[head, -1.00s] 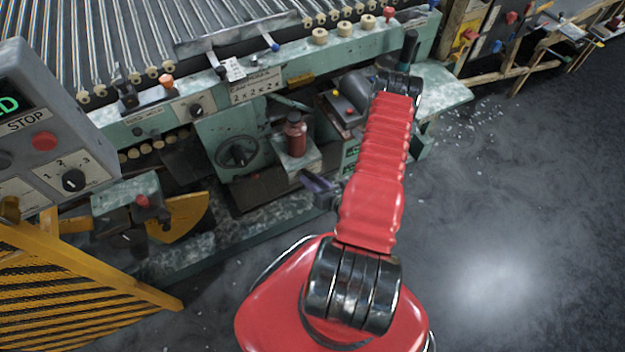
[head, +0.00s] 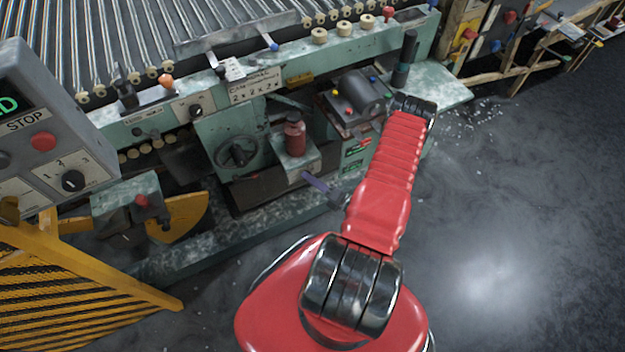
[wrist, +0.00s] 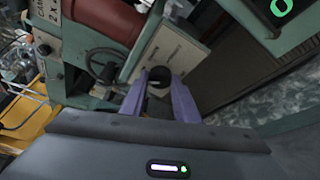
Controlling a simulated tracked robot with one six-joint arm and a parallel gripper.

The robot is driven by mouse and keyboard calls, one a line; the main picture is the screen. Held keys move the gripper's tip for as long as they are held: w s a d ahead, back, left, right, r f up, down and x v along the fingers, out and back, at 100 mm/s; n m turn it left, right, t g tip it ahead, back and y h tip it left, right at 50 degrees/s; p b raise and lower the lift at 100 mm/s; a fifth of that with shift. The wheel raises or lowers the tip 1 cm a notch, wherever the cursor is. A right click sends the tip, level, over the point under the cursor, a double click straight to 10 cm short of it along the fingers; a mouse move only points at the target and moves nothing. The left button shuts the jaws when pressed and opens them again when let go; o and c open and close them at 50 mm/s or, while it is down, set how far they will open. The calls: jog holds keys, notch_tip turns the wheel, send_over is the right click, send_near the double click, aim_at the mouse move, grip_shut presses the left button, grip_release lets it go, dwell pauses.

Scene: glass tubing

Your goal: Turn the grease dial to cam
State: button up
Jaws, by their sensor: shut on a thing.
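The grease dial is a dark round knob (wrist: 159,76) on a pale panel (wrist: 180,48) in the wrist view. Small markings stand on the panel around it, too small to read. My gripper (wrist: 159,88) has its two purple fingers on either side of the knob and is shut on it. The dial's pointer cannot be made out. In the head view my gripper (head: 315,182) shows below the red bottle (head: 295,134), at the front of the small pale-green box; the dial itself cannot be made out there.
A handwheel (head: 237,151) is left of the bottle. A grey motor (head: 362,92) is on the machine to the right. A control box (head: 45,135) and a yellow slatted guard (head: 75,290) stand at the left. Open floor (head: 520,230) lies to the right.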

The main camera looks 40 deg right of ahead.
jog(key=shift+d+m, duration=0.25)
jog(key=shift+m, duration=0.05)
jog(key=o, duration=1.1)
jog(key=shift+a, duration=0.15)
jog(key=shift+c, duration=0.2)
jog(key=shift+s, duration=0.1)
jog(key=s+d+r, duration=0.1)
jog(key=s, duration=1.2)
jog(key=shift+s+d+r, duration=0.15)
jog(key=shift+s+r, duration=0.05)
jog(key=shift+s, duration=0.05)
